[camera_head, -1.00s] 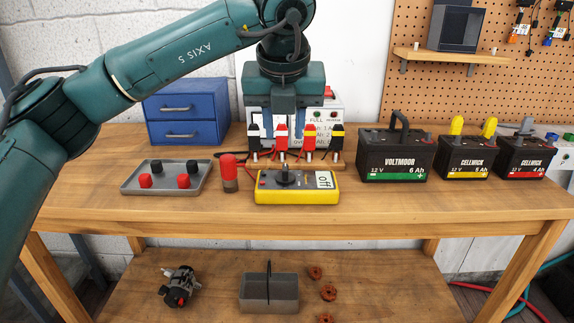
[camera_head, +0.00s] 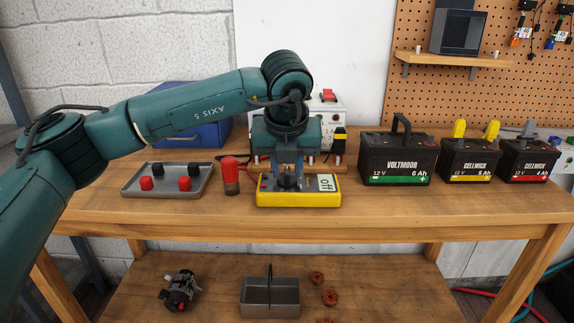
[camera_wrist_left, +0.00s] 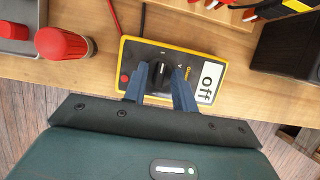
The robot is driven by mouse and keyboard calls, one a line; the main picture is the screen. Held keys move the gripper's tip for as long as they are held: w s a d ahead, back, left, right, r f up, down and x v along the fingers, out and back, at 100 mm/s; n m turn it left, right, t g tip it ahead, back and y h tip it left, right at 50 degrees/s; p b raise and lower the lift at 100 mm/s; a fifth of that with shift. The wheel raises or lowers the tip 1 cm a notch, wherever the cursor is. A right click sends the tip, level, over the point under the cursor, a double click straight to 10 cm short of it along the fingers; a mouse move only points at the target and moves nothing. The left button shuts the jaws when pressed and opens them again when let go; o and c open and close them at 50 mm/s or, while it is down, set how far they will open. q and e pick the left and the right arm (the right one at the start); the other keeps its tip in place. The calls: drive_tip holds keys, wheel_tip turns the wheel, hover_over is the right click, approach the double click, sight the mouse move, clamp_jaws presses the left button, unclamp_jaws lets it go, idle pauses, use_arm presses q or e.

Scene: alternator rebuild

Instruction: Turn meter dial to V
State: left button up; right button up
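The yellow multimeter (camera_head: 300,199) lies on the bench near its front edge, and its display (camera_head: 327,183) reads "off". The meter also shows in the left wrist view (camera_wrist_left: 215,112). Its black dial (camera_wrist_left: 160,75) stands up from the dark face, with a "V" mark to its right. My left gripper (camera_head: 288,182) points down over the meter. Its blue fingers (camera_wrist_left: 160,82) are open, one on each side of the dial, with small gaps showing between them and the knob. My right gripper is not in view.
A red cylinder (camera_head: 230,176) stands just left of the meter, beside a grey tray (camera_head: 168,192) with red and black caps. Behind my gripper are a rack of clips and a white box (camera_head: 328,112). Batteries (camera_head: 397,160) stand to the right. The bench front is clear.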

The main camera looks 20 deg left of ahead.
use_arm(q)
clamp_jaws()
idle(0.3)
